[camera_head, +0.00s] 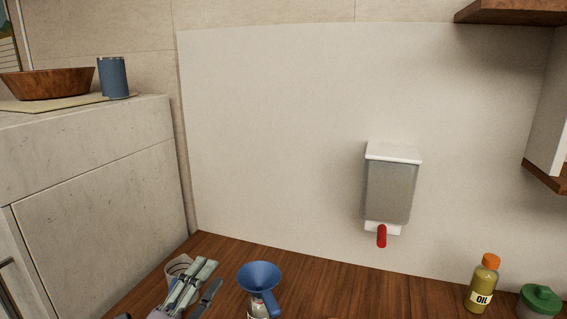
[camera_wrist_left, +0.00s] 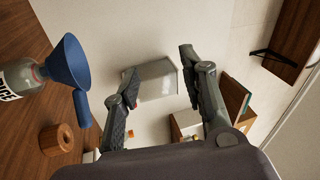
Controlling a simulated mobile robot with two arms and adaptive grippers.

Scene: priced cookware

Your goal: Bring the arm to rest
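My left gripper (camera_wrist_left: 160,65) shows in the left wrist view with its two dark grey fingers spread apart and nothing between them. The gap faces the wall, with the grey dispenser seen beyond it. A blue funnel (camera_wrist_left: 67,67) sits on a bottle (camera_wrist_left: 25,80) at the left of the wrist view, apart from the fingers. The funnel also stands at the bottom of the head view (camera_head: 259,276). My right gripper is in neither view.
A grey dispenser (camera_head: 388,190) with a red lever hangs on the wall. An oil bottle (camera_head: 482,287) and a green-lidded jar (camera_head: 540,300) are at the right. A round wooden object (camera_wrist_left: 58,140) is near the funnel. Shelves (camera_head: 520,10) jut out at right.

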